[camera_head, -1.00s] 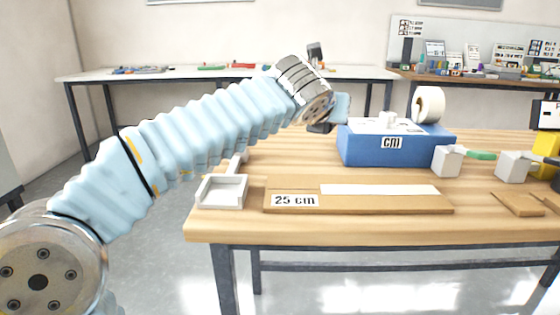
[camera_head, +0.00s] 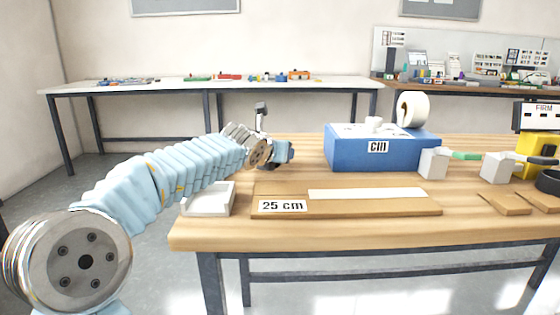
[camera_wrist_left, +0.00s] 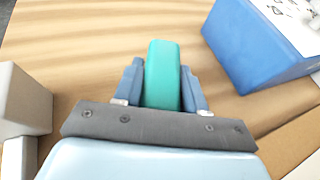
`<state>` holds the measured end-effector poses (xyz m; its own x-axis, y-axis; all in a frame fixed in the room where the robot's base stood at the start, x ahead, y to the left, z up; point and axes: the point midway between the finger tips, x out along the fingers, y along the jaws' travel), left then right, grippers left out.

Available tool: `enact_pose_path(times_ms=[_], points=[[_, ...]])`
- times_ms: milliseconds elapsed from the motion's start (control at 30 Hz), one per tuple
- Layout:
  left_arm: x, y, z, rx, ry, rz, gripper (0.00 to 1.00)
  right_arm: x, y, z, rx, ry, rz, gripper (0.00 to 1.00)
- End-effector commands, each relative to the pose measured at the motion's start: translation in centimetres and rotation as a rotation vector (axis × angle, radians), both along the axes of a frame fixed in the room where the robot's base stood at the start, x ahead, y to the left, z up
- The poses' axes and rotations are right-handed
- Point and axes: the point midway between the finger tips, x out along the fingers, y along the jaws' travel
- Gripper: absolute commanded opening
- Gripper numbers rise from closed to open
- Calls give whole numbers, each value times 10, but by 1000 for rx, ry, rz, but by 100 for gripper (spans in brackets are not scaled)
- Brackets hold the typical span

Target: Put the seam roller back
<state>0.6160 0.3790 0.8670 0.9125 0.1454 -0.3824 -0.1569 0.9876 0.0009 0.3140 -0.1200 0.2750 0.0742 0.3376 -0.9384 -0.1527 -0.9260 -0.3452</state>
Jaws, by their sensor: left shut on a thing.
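My left gripper (camera_head: 288,152) is low over the left back part of the wooden table. In the left wrist view its fingers (camera_wrist_left: 160,88) are shut on a teal handle (camera_wrist_left: 163,75), seemingly the seam roller's. The handle's lower end, and any roller on it, cannot be made out. In the head view the held tool is hidden by the gripper and wrist. A light grey block (camera_wrist_left: 22,100) stands left of the gripper in the wrist view, apart from the handle. My right gripper is not in view.
A blue box (camera_head: 370,150) stands right of the gripper. A white open tray (camera_head: 208,200) is at the table's left front edge. A board marked 25 cm (camera_head: 410,207) with a white strip (camera_head: 365,194) lies in front. Grey blocks (camera_head: 433,163) with a green piece (camera_head: 466,156) stand right.

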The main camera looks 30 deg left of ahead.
Motion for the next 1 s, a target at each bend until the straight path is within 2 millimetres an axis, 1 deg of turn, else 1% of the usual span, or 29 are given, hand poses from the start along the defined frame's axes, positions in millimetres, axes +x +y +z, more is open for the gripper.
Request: enact_pose_path(times_ms=[33,67,267,400,433,567,600,833,900,1000], points=[[0,0,-13,1,0,0,5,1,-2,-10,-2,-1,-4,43],[0,0,-14,0,0,0,5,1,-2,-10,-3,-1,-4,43],[0,0,-12,0,-2,0,5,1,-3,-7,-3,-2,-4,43],[0,-1,-15,0,-1,0,5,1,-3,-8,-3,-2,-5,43],[0,-1,-15,0,0,0,44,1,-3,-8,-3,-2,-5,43],[0,-1,-15,0,0,0,63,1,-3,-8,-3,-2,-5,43],[0,-1,-15,0,0,0,66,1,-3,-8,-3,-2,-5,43],[0,0,-15,0,0,0,66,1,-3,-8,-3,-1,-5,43],[0,-1,-11,0,-1,0,66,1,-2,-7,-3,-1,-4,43],[-11,-2,-6,0,-2,0,66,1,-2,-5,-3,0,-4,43]])
